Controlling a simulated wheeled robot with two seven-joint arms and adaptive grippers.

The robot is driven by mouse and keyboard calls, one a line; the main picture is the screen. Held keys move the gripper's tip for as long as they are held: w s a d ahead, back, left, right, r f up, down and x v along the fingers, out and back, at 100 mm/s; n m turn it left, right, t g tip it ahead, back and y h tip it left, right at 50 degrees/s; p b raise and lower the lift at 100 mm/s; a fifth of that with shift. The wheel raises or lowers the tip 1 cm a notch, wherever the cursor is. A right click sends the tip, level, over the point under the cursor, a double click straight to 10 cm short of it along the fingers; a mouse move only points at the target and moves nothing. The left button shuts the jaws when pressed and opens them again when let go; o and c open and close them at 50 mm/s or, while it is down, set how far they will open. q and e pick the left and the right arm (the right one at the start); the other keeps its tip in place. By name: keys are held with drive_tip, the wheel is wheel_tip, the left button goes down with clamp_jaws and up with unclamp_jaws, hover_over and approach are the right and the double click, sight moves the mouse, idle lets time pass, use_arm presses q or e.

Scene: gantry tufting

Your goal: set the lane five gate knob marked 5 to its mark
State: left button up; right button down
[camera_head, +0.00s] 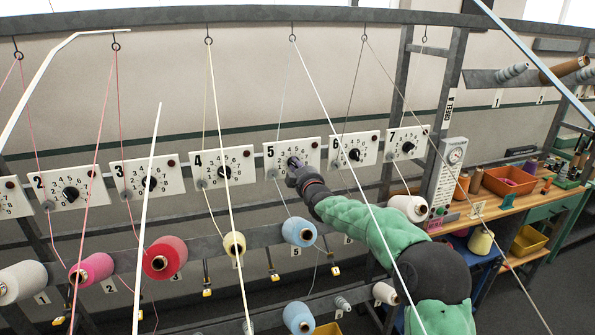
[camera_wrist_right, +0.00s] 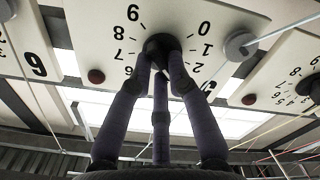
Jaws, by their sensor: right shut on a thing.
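The lane five plate (camera_head: 280,170) is a white panel marked 5 on the rail, with a dial of numbers and a dark red button. Its black knob (camera_wrist_right: 160,45) sits at the middle of the dial in the wrist view, where the plate appears upside down. My right gripper (camera_head: 294,164) is at this plate and hides most of the knob in the head view. In the wrist view my right gripper's fingers (camera_wrist_right: 160,60) are closed around the knob. They cover part of the dial, so the knob's pointer and the mark cannot be made out. My left gripper is not in view.
The lane four plate (camera_head: 224,168) and lane six plate (camera_head: 354,150) stand on either side. Yarn strands run down past the plates. Cones such as the blue one (camera_head: 299,231) and red one (camera_head: 164,257) sit below. A wooden bench (camera_head: 500,205) with bins stands at right.

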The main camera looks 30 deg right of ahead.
idle(0.4)
drive_tip(key=c, duration=1.2)
unclamp_jaws()
drive_tip(key=v, duration=1.2)
drive_tip(key=shift+f, duration=0.1)
